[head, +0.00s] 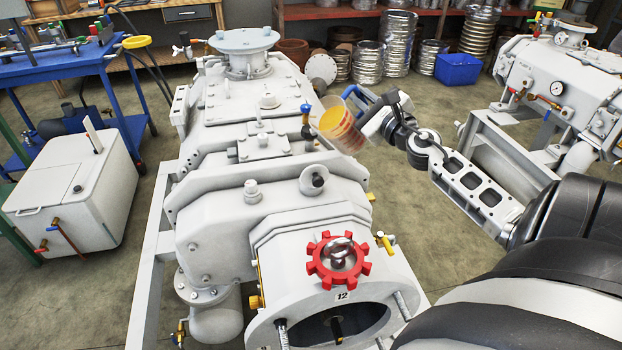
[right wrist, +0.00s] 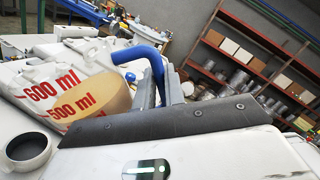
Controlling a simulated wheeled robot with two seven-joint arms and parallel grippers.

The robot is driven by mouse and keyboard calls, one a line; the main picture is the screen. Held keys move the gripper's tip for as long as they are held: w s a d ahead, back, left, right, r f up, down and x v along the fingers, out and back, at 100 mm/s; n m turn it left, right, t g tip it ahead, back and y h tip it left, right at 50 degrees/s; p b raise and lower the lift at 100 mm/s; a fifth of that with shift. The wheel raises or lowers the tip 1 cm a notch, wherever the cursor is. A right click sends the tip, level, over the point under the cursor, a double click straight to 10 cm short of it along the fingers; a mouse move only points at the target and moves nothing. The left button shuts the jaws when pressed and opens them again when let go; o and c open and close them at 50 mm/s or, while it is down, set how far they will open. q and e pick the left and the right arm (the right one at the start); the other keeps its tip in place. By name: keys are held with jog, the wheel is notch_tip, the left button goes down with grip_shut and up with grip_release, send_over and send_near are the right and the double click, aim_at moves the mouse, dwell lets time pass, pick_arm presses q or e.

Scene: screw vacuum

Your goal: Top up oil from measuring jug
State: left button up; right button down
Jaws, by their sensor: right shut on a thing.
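A clear measuring jug (head: 338,128) with red markings and a blue handle (head: 358,95) is held above the right side of the big grey pump (head: 255,190). It is tilted, with amber oil inside. My right gripper (head: 366,110) is shut on the handle. In the right wrist view the jug (right wrist: 75,95) shows red 600 ml and 500 ml marks, its oil lying towards the handle side. The blue handle (right wrist: 148,58) passes between the fingers. A round dark-rimmed opening (right wrist: 28,150) lies at the lower left there; whether oil flows cannot be told. My left gripper is not in view.
A red toothed handwheel (head: 338,262) is at the pump's near end. A second grey pump (head: 560,80) stands right, a blue trolley (head: 75,75) and white tank (head: 75,190) left. Shelves and a blue crate (head: 458,69) are behind. Floor between the pumps is partly clear.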

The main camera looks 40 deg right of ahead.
jog(key=shift+a+r+n, duration=0.35)
jog(key=shift+a+n, duration=0.1)
jog(key=shift+n, duration=0.25)
dwell(0.4)
jog(key=shift+a+r+n+t+y+b, duration=0.1)
jog(key=shift+a+n+t+y+b, duration=0.35)
jog(key=shift+n, duration=0.85)
dwell(5.6)
